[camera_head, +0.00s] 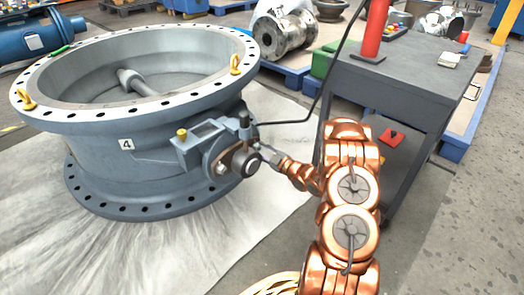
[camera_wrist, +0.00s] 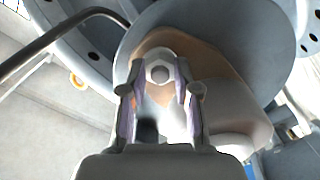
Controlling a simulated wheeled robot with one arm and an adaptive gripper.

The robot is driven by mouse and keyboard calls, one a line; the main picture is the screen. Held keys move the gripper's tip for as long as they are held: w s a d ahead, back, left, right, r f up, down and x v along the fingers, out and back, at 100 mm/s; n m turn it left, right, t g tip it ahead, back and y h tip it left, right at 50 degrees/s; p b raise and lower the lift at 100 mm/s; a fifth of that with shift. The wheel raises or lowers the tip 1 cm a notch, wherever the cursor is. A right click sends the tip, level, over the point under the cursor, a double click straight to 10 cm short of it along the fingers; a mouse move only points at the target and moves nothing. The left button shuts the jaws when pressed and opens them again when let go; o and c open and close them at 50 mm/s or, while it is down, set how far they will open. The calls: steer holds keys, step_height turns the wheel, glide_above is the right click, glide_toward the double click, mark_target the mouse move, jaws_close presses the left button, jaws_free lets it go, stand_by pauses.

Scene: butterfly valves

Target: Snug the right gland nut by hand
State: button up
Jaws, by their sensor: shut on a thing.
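The large grey butterfly valve (camera_head: 150,140) marked 4 lies with its bore facing up, its shaft housing (camera_head: 232,160) pointing toward me. My gripper (camera_head: 268,153) reaches in from the right to the right side of the shaft end. In the wrist view, my gripper (camera_wrist: 160,80) is shut with its two fingers on either side of a pale hex nut (camera_wrist: 158,73) with a round stud end in its middle. This appears to be the right gland nut. In the head view, my fingertips hide that nut. A small bright fastener (camera_head: 221,169) shows left of the shaft end.
A dark workbench (camera_head: 400,80) with a red cylinder stands to the right of my arm. A black hose (camera_head: 335,65) runs from above down beside the valve. A pale sheet (camera_head: 110,260) covers the floor under the valve. Open floor lies at the far right.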

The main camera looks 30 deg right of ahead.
jaws_close()
steer(key=shift+r+m+p, duration=0.2)
steer(key=shift+m+p, duration=0.1)
steer(key=shift+p, duration=0.55)
steer(key=shift+f+m+p, duration=0.1)
steer(key=shift+m+p, duration=0.3)
steer(key=shift+p, duration=0.15)
steer(key=shift+f, duration=0.1)
steer(key=o, duration=0.7)
jaws_free()
steer(key=v, duration=1.2)
